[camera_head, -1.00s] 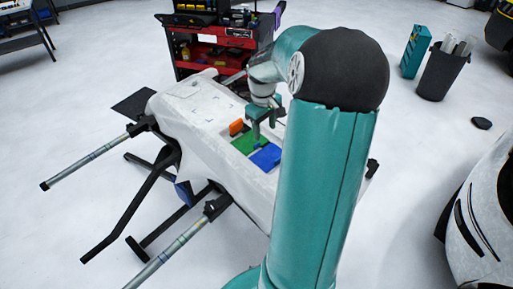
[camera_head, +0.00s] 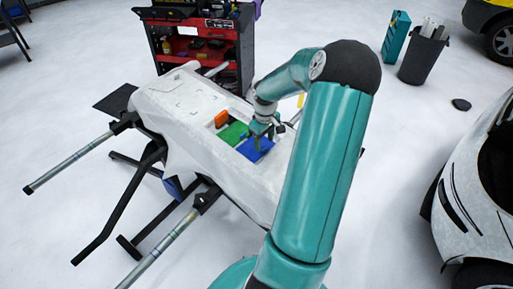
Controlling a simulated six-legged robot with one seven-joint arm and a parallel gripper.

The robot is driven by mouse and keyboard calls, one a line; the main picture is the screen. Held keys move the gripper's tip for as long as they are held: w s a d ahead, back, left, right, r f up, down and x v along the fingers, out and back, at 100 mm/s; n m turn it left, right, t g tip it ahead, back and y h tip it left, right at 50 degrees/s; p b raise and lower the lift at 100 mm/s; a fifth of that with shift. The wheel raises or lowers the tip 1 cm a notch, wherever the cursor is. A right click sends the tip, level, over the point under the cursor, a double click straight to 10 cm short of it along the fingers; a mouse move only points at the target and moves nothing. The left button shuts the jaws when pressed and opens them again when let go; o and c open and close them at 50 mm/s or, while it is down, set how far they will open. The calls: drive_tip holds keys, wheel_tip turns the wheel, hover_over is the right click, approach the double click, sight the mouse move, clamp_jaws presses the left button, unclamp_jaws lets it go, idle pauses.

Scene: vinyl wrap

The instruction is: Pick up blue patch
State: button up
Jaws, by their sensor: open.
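The blue patch (camera_head: 254,149) lies in the recess of the white covered panel, at the right end of a row of coloured pieces. The green patch (camera_head: 233,133) lies just to its upper left. My gripper (camera_head: 262,138) is open and points down over the far side of the blue patch, partly hiding it. I cannot tell whether its fingertips touch the patch.
An orange block (camera_head: 221,118) sits beside the green patch. The white panel (camera_head: 178,108) rests on a stand with projecting bars (camera_head: 75,160). A red tool cart (camera_head: 205,45) stands behind it. A white car is at the right, and a dark bin (camera_head: 422,60) is at the back right.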

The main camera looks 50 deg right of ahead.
sight(264, 146)
wheel_tip(264, 146, down, 4)
drive_tip(key=shift+r, duration=0.1)
drive_tip(key=shift+c, duration=0.2)
drive_tip(key=c, duration=1)
drive_tip(key=shift+r, duration=0.2)
